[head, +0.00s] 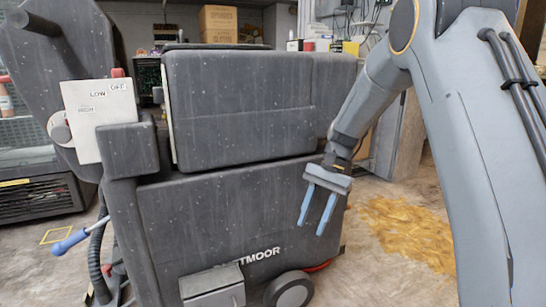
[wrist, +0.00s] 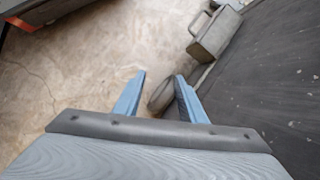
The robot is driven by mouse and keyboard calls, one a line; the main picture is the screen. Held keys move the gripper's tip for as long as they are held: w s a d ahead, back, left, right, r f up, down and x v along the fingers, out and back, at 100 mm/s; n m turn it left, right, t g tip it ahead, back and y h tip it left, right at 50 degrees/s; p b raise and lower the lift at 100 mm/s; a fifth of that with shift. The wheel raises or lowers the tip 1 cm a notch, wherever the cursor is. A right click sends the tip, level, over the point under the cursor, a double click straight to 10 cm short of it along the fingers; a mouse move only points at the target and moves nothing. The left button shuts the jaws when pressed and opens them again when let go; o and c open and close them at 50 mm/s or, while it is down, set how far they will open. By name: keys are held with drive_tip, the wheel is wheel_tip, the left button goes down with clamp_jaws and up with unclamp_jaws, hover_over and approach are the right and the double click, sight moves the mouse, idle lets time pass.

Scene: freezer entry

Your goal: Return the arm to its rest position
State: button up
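My gripper (head: 316,208) hangs at the end of my arm in front of the right part of a large dark grey machine (head: 215,215). Its two blue fingers point down and stand apart, with nothing between them. In the wrist view my gripper (wrist: 158,92) is also open and empty, above the floor (wrist: 75,80) and beside the machine's dark side wall (wrist: 275,90). I cannot tell whether the fingers touch the machine.
The machine has a wheel (head: 289,290), a grey box (head: 212,287) low in front and a white dial panel (head: 98,115). Yellow-brown material (head: 405,232) lies on the floor at right. Boxes (head: 218,22) stand behind.

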drive_tip(key=s+a+r+n+h+p, duration=0.1)
drive_tip(key=s+a+r+n, duration=0.1)
drive_tip(key=s+a+r, duration=0.3)
drive_tip(key=s+a+r+n+t, duration=0.1)
drive_tip(key=s+a+n, duration=0.15)
drive_tip(key=s, duration=0.35)
drive_tip(key=s+a+r+n+h+p, duration=0.1)
drive_tip(key=s+a+r+n, duration=0.1)
drive_tip(key=s+a+r, duration=0.3)
drive_tip(key=s+n+t+p, duration=0.15)
drive_tip(key=s+n, duration=0.55)
drive_tip(key=s, duration=1.5)
drive_tip(key=d+r+m+p, duration=0.2)
drive_tip(key=d+r+p, duration=0.5)
drive_tip(key=p, duration=0.5)
drive_tip(key=d+r+m+h+p, duration=0.1)
drive_tip(key=d+r+m+p, duration=0.1)
drive_tip(key=d+r+p, duration=0.4)
drive_tip(key=d+r+m+h+p, duration=0.1)
drive_tip(key=d+r+p, duration=0.6)
drive_tip(key=r+p, duration=0.8)
drive_tip(key=m+t+p, duration=0.1)
drive_tip(key=p, duration=0.3)
drive_tip(key=shift+w+d+p, duration=0.3)
drive_tip(key=shift+p, duration=0.1)
drive_tip(key=shift+m, duration=0.25)
